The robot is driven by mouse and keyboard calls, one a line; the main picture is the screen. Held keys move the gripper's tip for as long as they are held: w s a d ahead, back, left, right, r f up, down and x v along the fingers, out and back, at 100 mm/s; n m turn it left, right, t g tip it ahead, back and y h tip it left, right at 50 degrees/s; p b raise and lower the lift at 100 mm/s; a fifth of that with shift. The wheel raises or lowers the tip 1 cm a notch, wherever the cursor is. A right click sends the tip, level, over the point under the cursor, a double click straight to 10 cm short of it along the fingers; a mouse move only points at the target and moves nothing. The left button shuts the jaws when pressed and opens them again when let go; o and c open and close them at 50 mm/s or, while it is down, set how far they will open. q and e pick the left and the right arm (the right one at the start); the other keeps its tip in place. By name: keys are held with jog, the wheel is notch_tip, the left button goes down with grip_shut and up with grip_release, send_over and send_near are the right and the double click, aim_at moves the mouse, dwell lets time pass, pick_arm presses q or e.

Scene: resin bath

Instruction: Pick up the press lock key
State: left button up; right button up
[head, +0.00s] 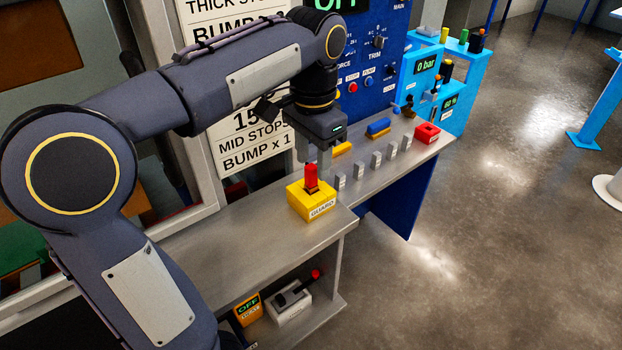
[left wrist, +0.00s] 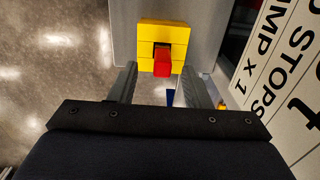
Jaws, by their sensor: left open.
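A red upright piece, which looks like the press lock key (head: 311,178), stands in the slot of a yellow block labelled GUARD (head: 318,208) on the metal bench. The red key (left wrist: 162,62) and the yellow block (left wrist: 163,30) also show in the left wrist view, ahead of the fingers. My left gripper (head: 316,158) points down just above the key, with its fingers apart and nothing between them. In the left wrist view the open left gripper (left wrist: 162,80) has one finger to each side of the key's line. My right gripper is not in view.
Several small grey labelled blocks (head: 358,170) stand in a row behind the yellow block. A red block (head: 427,133) sits at the bench's far end. An orange OFF box (head: 248,310) and a white lever box (head: 289,303) are on the lower shelf.

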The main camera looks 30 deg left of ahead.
aim_at(311, 182)
pick_arm(q)
notch_tip(311, 182, down, 5)
jog(key=shift+a+r, duration=0.15)
jog(key=shift+r, duration=0.05)
jog(key=shift+c, duration=0.2)
grip_shut()
